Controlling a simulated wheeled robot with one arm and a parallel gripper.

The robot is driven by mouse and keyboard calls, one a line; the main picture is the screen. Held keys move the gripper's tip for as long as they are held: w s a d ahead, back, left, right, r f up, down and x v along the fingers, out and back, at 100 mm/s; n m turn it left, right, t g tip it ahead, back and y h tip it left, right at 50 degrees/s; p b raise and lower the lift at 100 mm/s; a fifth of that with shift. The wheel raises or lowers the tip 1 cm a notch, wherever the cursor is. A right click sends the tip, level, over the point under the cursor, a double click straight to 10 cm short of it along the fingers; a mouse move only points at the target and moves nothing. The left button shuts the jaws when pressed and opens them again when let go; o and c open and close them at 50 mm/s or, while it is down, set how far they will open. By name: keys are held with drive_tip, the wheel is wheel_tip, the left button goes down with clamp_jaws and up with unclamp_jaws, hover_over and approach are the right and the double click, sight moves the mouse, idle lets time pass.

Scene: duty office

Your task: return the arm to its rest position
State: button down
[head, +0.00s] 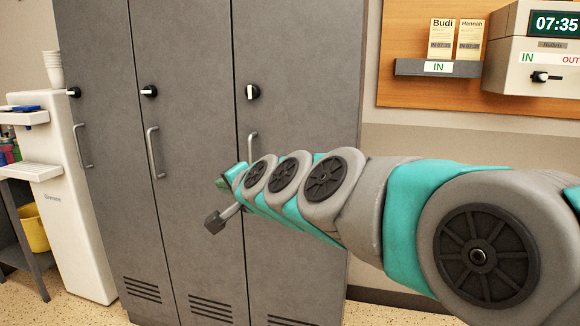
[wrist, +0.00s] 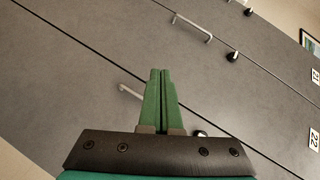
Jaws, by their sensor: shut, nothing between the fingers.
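My arm, grey and teal, reaches from the lower right of the head view toward the lockers. My gripper shows in the wrist view (wrist: 160,75), its two green fingers together with nothing between them. In the head view the fingers are mostly hidden behind my own wrist. The grey lockers (head: 188,215) stand beyond the gripper, and a locker face (wrist: 75,45) fills most of the wrist view. I cannot tell how far the fingertips are from it.
A white water dispenser (head: 85,215) stands left of the lockers, with a yellow bucket (head: 34,228) beside it. At the upper right are a card rack (head: 408,67) holding two name cards and a time clock (head: 525,70) on a wooden board (head: 420,20). Locker handles (head: 154,152) stick out.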

drive_tip(key=s+d+f+n+g+h, duration=0.5)
drive_tip(key=s+d+f+g, duration=0.2)
drive_tip(key=s+d+f, duration=1.05)
drive_tip(key=s+d+f+g+h, duration=0.2)
drive_tip(key=s+d+f, duration=0.3)
drive_tip(key=s, duration=0.4)
drive_tip(key=s+d+f+n+g+h, duration=0.1)
drive_tip(key=s+d+f+g, duration=0.3)
drive_tip(key=s+d, duration=0.4)
drive_tip(key=shift+s+d+f+h, duration=0.25)
drive_tip(key=shift+s+f+h, duration=0.25)
drive_tip(key=shift+s, duration=0.55)
